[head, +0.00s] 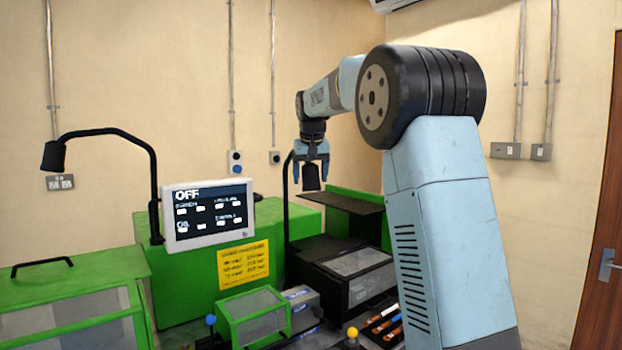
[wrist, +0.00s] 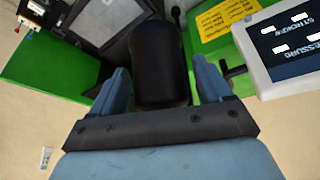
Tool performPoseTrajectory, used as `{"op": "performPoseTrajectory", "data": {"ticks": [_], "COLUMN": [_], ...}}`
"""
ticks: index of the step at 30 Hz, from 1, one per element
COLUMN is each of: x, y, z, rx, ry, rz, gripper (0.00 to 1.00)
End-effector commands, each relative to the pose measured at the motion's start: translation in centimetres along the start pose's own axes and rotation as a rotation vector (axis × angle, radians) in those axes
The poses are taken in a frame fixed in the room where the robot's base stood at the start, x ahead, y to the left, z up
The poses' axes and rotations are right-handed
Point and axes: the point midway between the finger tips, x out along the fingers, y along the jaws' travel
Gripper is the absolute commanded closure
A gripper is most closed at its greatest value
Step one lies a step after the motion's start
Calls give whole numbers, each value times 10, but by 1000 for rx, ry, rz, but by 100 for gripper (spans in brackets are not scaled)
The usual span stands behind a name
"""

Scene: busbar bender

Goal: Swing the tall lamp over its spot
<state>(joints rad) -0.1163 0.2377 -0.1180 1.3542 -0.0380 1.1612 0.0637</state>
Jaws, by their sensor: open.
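A black lamp head (head: 312,184) hangs near a slim black upright (head: 286,215) on the machine's right part. My gripper (head: 311,170) points down over this lamp head, with one blue finger on each side. In the wrist view the dark lamp head (wrist: 160,45) lies between the fingers of my gripper (wrist: 160,75). The fingers are open, with gaps to its sides visible. A second black lamp (head: 54,155) on a curved arm (head: 150,165) stands at the left, with its head out over the left. The lamp's spot is not clearly marked.
A display reading OFF (head: 208,215) stands between the two lamps. A yellow label (head: 243,264) is below it. A dark box with a window (head: 350,275) and a dark shelf (head: 340,200) lie near my gripper. A green guard (head: 253,315) stands in front.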

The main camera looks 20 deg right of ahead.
Motion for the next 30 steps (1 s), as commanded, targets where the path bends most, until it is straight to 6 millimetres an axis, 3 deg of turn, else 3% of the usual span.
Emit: {"op": "performPoseTrajectory", "data": {"ticks": [13, 30], "x": [10, 10], "y": [0, 1], "z": [0, 0], "rx": [1, 1], "ry": [-1, 0], "rz": [0, 0], "gripper": [22, 75]}}
